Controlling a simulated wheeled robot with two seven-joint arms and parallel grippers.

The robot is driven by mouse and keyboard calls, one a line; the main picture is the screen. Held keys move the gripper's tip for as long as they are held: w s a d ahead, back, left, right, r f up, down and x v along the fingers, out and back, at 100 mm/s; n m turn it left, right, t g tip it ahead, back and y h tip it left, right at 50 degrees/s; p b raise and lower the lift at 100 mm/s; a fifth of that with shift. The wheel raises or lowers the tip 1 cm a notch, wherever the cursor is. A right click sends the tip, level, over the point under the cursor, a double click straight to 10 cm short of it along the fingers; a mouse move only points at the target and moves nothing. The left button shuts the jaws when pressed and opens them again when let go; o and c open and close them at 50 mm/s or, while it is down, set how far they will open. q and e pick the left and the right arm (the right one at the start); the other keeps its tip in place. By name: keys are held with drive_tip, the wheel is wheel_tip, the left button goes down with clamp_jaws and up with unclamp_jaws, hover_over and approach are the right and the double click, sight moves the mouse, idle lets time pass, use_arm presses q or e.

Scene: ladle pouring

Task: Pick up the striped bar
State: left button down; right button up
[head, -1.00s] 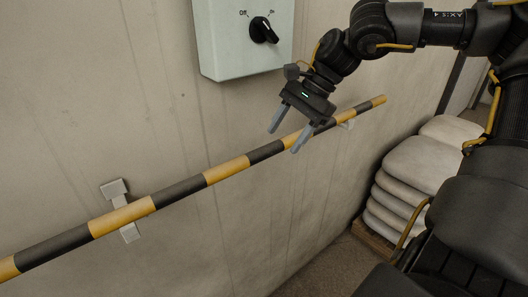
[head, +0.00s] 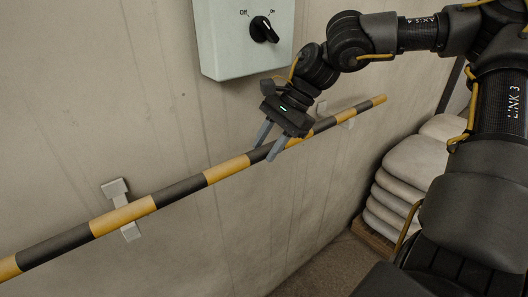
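The striped bar (head: 180,190) has black and yellow bands and runs along the wall from the lower left to the upper right of the head view. It rests on a left bracket (head: 122,207) and a right bracket (head: 347,118). My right gripper (head: 266,148) is open at the bar, right of its middle. Its two fingers point down, and a black stretch of the bar shows between them. I cannot tell whether the fingers touch the bar. The bar's left end lies outside the view. My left gripper is not in view.
A pale switch box (head: 228,40) with a black knob (head: 264,30) marked Off and On is on the wall above the bar. Stacked pale sacks (head: 412,165) stand on a pallet at the right. The wall below the bar is clear.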

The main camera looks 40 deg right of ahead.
drive_tip(key=shift+s, duration=0.1)
clamp_jaws()
drive_tip(key=shift+r, duration=0.1)
